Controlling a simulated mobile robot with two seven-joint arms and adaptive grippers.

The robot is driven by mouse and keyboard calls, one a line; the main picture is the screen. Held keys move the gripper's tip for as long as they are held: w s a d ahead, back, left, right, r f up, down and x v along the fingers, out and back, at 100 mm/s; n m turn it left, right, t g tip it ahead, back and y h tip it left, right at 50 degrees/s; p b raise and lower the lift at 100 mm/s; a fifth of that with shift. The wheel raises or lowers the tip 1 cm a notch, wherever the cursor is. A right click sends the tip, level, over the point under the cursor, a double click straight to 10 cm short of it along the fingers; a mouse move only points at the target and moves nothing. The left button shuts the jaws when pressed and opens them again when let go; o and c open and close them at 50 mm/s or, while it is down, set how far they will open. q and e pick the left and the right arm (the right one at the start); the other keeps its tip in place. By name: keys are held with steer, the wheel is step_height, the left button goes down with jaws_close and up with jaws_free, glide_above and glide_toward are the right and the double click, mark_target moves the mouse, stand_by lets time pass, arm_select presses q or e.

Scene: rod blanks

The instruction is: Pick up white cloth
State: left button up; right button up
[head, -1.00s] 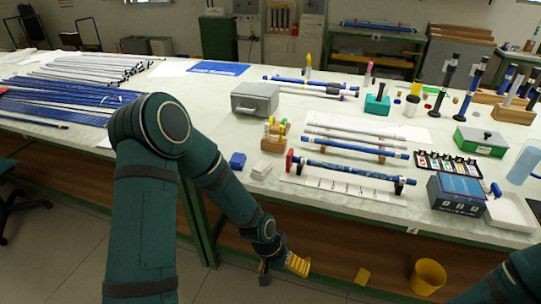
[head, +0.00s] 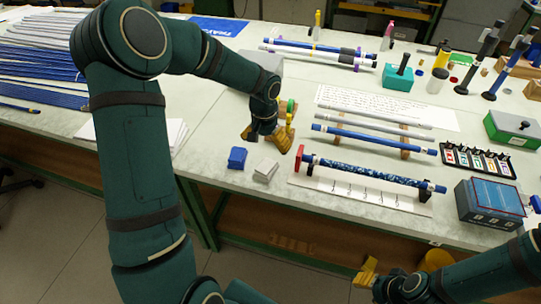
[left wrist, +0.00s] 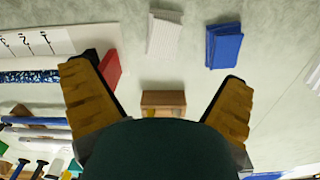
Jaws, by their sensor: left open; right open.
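The white cloth (head: 264,171) is a small folded pad lying on the table near its front edge. It sits just right of a folded blue cloth (head: 237,158). In the left wrist view the white cloth (left wrist: 164,34) lies beyond the fingertips, near the top. My left gripper (head: 265,141) is open and empty, above the table just behind the two cloths. Its spread fingers show in the left wrist view (left wrist: 160,75), with a wooden block (left wrist: 163,101) below them. My right gripper (head: 367,272) is open and empty, low in front of the table.
Right of the white cloth is a stand with a red end (head: 301,158) holding a patterned blue rod (head: 365,173) over a white scale strip (head: 350,192). A grey metal box (head: 262,62) is partly hidden behind my left arm. Bare table lies around the cloths.

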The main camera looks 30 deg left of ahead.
mark_target(266, 166)
arm_select(q)
steer(key=f, duration=0.2)
steer(key=f+b, duration=0.1)
steer(key=f, duration=0.5)
steer(key=shift+w+a+f+b, duration=0.1)
steer(key=shift+w+a+b, duration=0.15)
steer(key=shift+b, duration=0.1)
steer(key=f, duration=0.3)
steer(key=f+b, duration=0.1)
steer(key=f, duration=0.1)
steer(key=shift+w, duration=0.35)
steer(key=c, duration=1.3)
